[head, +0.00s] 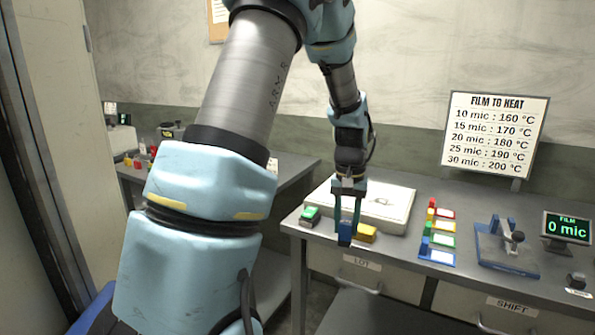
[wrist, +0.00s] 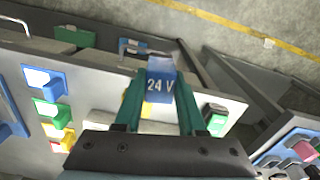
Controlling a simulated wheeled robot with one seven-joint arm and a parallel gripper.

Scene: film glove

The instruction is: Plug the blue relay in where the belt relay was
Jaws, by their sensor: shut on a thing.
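My gripper (head: 347,222) is shut on the blue relay (head: 345,233), holding it by its sides near the front edge of the table. In the wrist view the relay (wrist: 161,85) sits between the two teal fingers and reads "24 V". A green relay (head: 310,216) is to its left and a yellow relay (head: 366,233) just to its right in the head view. In the wrist view the green one (wrist: 215,117) is right of the fingers and the yellow one is mostly hidden behind the left finger. I cannot make out the socket under the blue relay.
A pale flat box (head: 395,203) lies behind the relays. To its right are coloured blocks with cards (head: 440,240), a blue clamp-like fixture (head: 505,250) and a display (head: 567,227) reading "0 mic". A film-to-heat chart (head: 495,130) stands behind. Another bench (head: 290,172) is at the left.

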